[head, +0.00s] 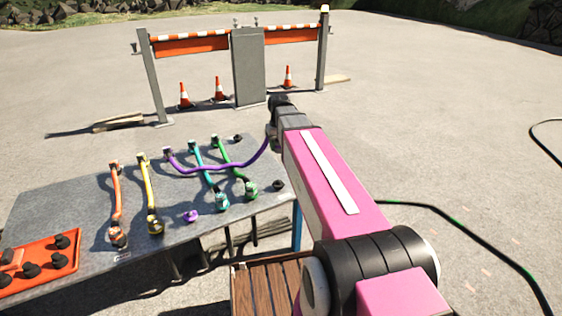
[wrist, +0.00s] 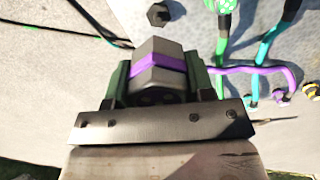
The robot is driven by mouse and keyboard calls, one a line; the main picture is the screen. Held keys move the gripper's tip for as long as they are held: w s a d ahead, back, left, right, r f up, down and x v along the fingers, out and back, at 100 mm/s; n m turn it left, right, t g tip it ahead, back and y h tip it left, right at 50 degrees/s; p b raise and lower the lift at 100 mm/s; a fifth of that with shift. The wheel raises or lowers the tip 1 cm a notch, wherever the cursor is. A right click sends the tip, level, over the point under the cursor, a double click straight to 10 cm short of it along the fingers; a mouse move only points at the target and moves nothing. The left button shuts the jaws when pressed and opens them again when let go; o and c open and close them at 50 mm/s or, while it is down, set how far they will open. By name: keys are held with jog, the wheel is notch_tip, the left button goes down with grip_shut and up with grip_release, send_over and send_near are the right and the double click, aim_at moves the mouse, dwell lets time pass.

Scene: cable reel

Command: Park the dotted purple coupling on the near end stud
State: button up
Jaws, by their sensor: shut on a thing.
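In the wrist view my gripper (wrist: 160,75) is shut on a grey hexagonal coupling with a purple band (wrist: 158,62). Dots on it are not visible from here. A purple hose (head: 222,170) runs from its root on the table's far row to my gripper, sagging between; it also shows in the wrist view (wrist: 235,70). In the head view my arm hides most of the gripper, at the table's far right corner. The near end stud (head: 278,185) is a bare black stud at the table's right end; it appears at the top of the wrist view (wrist: 158,12).
Orange (head: 116,200), yellow (head: 149,195), cyan (head: 206,172) and green (head: 232,165) hoses lie across the grey table (head: 70,215). A purple port (head: 191,216) sits empty at the near edge. Another black stud (head: 238,138) stands at the far edge. An orange tray (head: 40,275) holds black parts.

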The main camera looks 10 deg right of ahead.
jog(key=shift+w+d+f+n, duration=0.1)
jog(key=shift+w+f+n, duration=0.55)
jog(key=shift+f, duration=2.8)
jog(key=shift+w+d+f, duration=0.1)
jog(key=shift+w+f, duration=1.1)
jog(key=shift+f, duration=2.3)
jog(key=shift+w+f+n, duration=0.35)
jog(key=shift+w+f, duration=0.6)
jog(key=shift+f, duration=2.5)
jog(key=shift+f, duration=0.45)
jog(key=o, duration=1.1)
notch_tip(320, 180, up, 11)
